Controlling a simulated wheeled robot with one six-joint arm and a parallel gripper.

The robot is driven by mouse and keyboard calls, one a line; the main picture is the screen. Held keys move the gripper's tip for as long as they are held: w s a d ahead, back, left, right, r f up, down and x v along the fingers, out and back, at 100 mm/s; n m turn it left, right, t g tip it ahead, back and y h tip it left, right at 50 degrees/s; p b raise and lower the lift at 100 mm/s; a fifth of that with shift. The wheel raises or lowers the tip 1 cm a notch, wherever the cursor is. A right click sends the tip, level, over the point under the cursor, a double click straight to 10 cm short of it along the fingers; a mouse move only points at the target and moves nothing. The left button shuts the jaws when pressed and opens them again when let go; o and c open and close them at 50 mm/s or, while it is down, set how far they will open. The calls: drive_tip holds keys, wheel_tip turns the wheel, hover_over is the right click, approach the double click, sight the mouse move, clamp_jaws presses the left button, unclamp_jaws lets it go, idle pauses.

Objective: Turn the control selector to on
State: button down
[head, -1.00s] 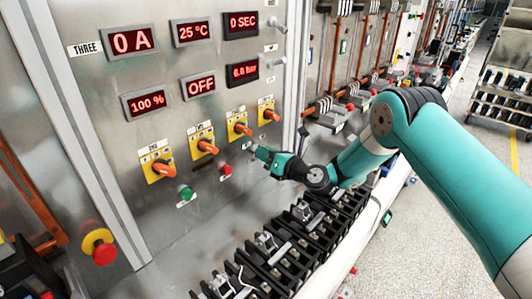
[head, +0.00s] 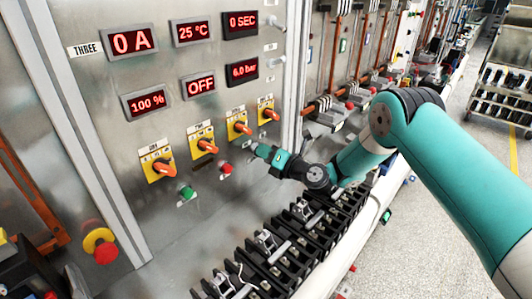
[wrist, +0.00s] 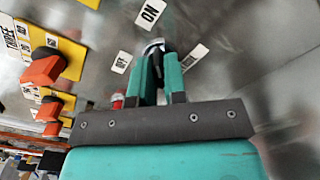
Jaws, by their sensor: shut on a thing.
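The control selector (wrist: 153,45) is a dark knob with a silvery ring on the grey panel, seen in the wrist view between my fingertips. An ON label (wrist: 151,13) lies above it, an OFF label (wrist: 122,62) at its left, and a third label (wrist: 194,57), partly covered, at its right. My gripper (wrist: 160,68) is shut on the knob. In the head view my gripper (head: 261,151) reaches the panel right of the red button and hides most of the selector. The fingers cover much of the knob, so I cannot tell its exact pointing direction.
Orange-handled switches on yellow plates (head: 157,164) stand left of and above my gripper. A green button (head: 188,192) and red button (head: 226,168) are close by. A display (head: 201,85) reads OFF. A black terminal row (head: 290,245) runs below my arm.

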drive_tip(key=c, duration=1.2)
unclamp_jaws()
drive_tip(key=shift+o, duration=0.2)
drive_tip(key=b+v, duration=1.6)
drive_tip(key=shift+s+d+f+b, duration=0.15)
drive_tip(key=shift+d+b, duration=0.15)
drive_tip(key=shift+s+d+r, duration=0.2)
drive_tip(key=shift+s+d, duration=0.05)
drive_tip(key=shift+s, duration=0.1)
